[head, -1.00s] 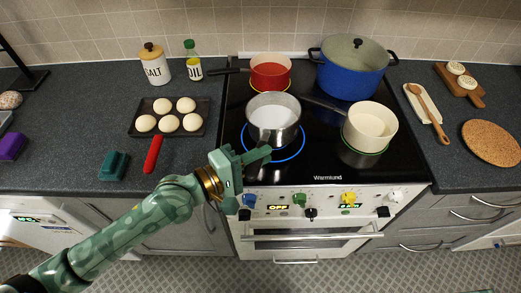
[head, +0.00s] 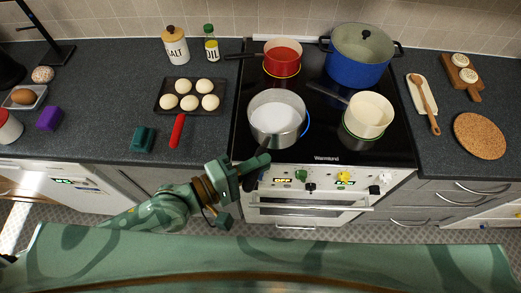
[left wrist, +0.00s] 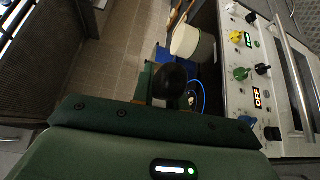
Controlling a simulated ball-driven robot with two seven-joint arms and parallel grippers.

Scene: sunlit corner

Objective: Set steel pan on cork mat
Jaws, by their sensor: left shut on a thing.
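The steel pan (head: 277,117), with whitish contents, is at the front left of the stove. Its dark handle (head: 256,168) points toward the front edge. My left gripper (head: 248,172) is shut on this handle. The handle's dark end (left wrist: 168,80) shows in the left wrist view, where the pan's body is mostly hidden. A lit blue ring shows at the pan's right side, so the pan is off-centre from it or raised; which, I cannot tell for sure. The round cork mat (head: 480,136) lies bare on the right counter. My right gripper is out of view.
A cream pan (head: 368,114) stands right of the steel pan, with a red pan (head: 282,58) and a big blue pot (head: 359,55) behind. A spoon on a rest (head: 423,102) and a wooden board (head: 462,76) lie near the mat.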

